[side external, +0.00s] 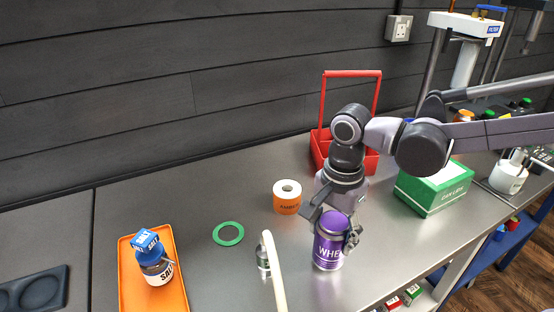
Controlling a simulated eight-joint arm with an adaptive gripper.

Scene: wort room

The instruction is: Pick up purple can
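The purple can (327,251) stands upright on the grey metal worktop, with white lettering that is partly covered. My gripper (333,226) is over it from above, with one finger at the can's upper left and the other in front of its right side. The fingers are spread about as wide as the can. Whether they press on it or only stand around it I cannot tell. The can's bottom seems to rest on the worktop.
A metal cup (263,258) with a pale handle stands close left of the can. Nearby are an orange-labelled roll (287,203), a green ring (228,233), a red caddy (371,163) and a green box (428,196). An orange tray (132,294) holds a blue-capped bottle (153,262). The worktop's front edge (440,257) is to the right.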

